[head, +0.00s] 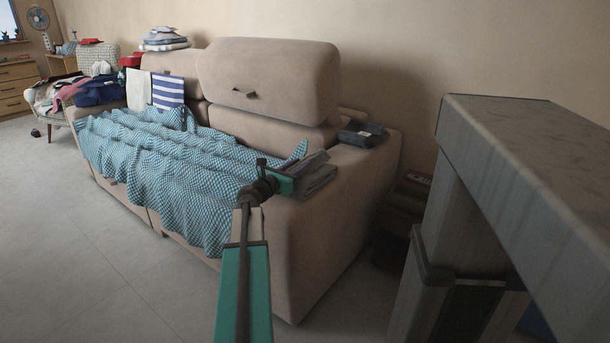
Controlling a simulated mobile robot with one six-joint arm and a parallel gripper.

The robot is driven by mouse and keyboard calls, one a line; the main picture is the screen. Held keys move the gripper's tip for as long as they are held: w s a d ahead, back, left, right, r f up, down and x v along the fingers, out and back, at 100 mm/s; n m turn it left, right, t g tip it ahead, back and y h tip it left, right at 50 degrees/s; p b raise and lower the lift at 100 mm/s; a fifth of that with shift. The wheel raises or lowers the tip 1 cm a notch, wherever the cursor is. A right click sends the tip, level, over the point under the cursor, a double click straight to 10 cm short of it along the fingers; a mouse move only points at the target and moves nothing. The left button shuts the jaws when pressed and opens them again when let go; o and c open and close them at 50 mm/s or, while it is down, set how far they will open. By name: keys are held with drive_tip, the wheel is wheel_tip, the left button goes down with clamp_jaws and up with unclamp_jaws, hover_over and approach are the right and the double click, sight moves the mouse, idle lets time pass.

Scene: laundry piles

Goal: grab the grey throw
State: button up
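A folded grey cloth (318,181), which looks like the grey throw, lies on the near end of the beige sofa (330,222), on its armrest. Part of it is raised or bunched toward my gripper. My gripper (291,180) is at the left edge of this cloth, over or against it; contact cannot be made out. The fingers are small and partly hidden by my wrist, so I cannot tell whether they are open or shut. A second, darker grey folded pile (362,134) sits farther back on the same armrest.
A blue-white checked blanket (170,165) covers the sofa seat. A striped towel (168,91) hangs on the backrest. A grey-topped piece of furniture (530,150) stands close on the right. A clothes-covered chair (60,120) stands far left. The floor at front left is clear.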

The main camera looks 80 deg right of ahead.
clamp_jaws()
drive_tip(key=shift+w+r, duration=0.1)
drive_tip(key=shift+r, duration=0.1)
